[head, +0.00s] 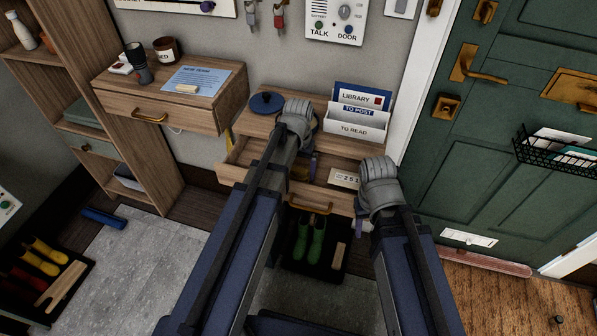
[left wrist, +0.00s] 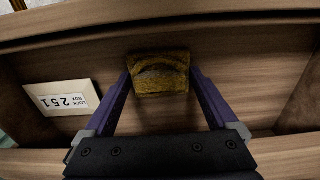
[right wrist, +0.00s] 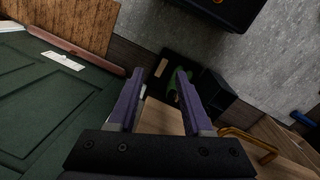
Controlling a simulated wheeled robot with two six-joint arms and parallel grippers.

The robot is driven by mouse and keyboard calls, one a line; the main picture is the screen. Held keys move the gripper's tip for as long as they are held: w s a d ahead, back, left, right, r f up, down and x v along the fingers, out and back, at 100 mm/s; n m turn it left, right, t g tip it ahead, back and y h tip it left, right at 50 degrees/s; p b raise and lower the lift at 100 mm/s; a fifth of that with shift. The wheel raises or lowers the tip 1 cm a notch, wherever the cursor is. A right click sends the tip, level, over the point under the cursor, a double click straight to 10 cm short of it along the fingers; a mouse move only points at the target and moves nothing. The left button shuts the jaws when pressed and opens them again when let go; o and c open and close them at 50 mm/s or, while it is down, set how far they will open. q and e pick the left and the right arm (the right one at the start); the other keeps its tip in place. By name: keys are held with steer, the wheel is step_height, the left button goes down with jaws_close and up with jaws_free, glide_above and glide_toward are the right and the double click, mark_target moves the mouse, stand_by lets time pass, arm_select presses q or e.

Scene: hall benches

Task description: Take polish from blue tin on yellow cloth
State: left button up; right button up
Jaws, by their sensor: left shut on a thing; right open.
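A yellow-brown, folded-looking cloth (left wrist: 160,84) with a dark curved mark lies between the fingertips of my left gripper (left wrist: 160,76). That gripper is shut on it, inside the open wooden drawer (left wrist: 230,55). A round dark blue thing (head: 267,102), which looks like the blue tin, sits on the bench top left of my left wrist. Whether it is open and what it holds cannot be told. My right gripper (right wrist: 160,74) is open and empty, near the drawer's front right corner.
A "251" card (left wrist: 62,98) lies in the drawer; it also shows in the head view (head: 343,178). A letter rack (head: 355,123) stands on the bench's right. Green boots (head: 309,240) stand below. A second bench (head: 222,100) is at left, a green door (head: 520,130) at right.

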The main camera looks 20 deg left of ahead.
mark_target(299, 169)
arm_select(q)
step_height(299, 169, up, 10)
steer(key=p, duration=1)
arm_select(e)
step_height(299, 169, up, 10)
